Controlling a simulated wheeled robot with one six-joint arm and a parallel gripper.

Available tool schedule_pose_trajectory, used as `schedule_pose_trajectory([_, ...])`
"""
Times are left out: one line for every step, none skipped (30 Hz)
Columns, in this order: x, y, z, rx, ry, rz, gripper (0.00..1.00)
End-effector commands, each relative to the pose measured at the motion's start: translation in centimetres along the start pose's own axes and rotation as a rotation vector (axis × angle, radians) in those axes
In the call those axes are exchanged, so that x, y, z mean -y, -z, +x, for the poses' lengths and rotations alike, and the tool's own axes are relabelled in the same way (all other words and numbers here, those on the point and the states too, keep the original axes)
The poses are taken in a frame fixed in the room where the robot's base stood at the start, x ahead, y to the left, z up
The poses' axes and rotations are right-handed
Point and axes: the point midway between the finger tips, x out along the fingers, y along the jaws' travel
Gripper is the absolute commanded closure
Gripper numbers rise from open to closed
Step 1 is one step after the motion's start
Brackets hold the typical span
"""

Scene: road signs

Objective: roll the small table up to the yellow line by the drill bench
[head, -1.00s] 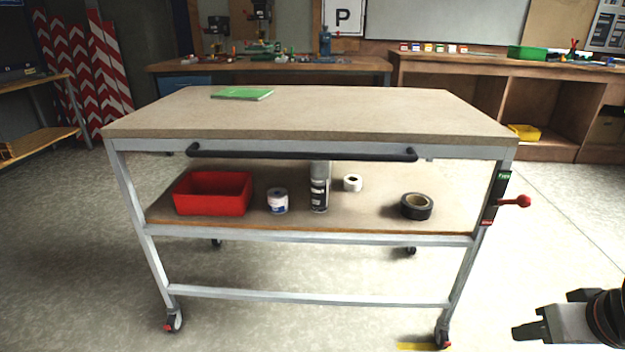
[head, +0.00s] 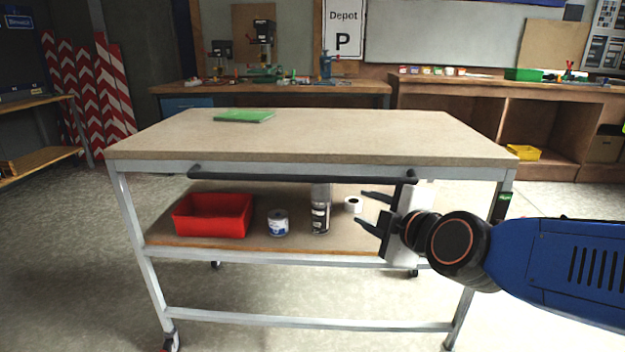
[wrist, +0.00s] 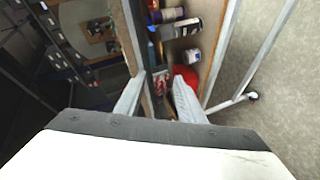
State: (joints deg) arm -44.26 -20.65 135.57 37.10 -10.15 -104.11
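The small table (head: 320,140) stands in front of me, with a beige top, grey metal legs and castors. A black handle bar (head: 300,178) runs along its near edge. My gripper (head: 361,208) is open and empty, just below the bar's right end and in front of the lower shelf. Its fingers point left. In the wrist view my gripper (wrist: 158,88) shows two spread fingers, with shelf items beyond. A green label (head: 503,199) shows on the right leg; my arm hides what is below it. The drill bench (head: 285,88) is at the back. No yellow line shows.
A green book (head: 244,116) lies on the tabletop. Striped boards (head: 85,90) stand at left. Floor between table and benches looks clear.

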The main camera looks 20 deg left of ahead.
Motion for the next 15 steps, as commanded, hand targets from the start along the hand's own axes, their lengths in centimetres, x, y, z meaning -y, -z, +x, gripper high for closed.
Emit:
schedule_pose_trajectory([0.0,1.4,0.8,-0.012,-0.018,-0.054,0.64])
schedule_pose_trajectory([-0.1,2.1,1.1,-0.014,-0.032,-0.086,0.64])
schedule_pose_trajectory([-0.2,2.9,1.5,-0.016,-0.049,-0.128,0.64])
schedule_pose_trajectory([-0.3,3.3,1.8,-0.015,-0.061,-0.154,0.64])
schedule_pose_trajectory([-0.3,3.8,2.0,-0.016,-0.070,-0.180,0.64])
schedule_pose_trajectory([-0.4,4.3,2.2,-0.014,-0.082,-0.207,0.64])
schedule_pose_trajectory([-0.5,4.7,2.3,-0.013,-0.090,-0.226,0.64])
schedule_pose_trajectory([-0.5,4.9,2.5,-0.012,-0.096,-0.242,0.64])
schedule_pose_trajectory([-0.6,5.2,2.6,-0.009,-0.103,-0.257,0.64])
schedule_pose_trajectory([-0.6,5.3,2.7,-0.008,-0.107,-0.266,0.64])
schedule_pose_trajectory([-0.6,5.4,2.8,-0.007,-0.109,-0.273,0.64])
schedule_pose_trajectory([-0.6,5.5,2.9,-0.006,-0.111,-0.279,0.64])
schedule_pose_trajectory([-0.7,5.5,3.0,-0.005,-0.112,-0.282,0.64])
schedule_pose_trajectory([-0.7,5.5,3.1,-0.005,-0.113,-0.283,0.64])
schedule_pose_trajectory([-0.7,5.5,3.3,-0.004,-0.113,-0.283,0.64])
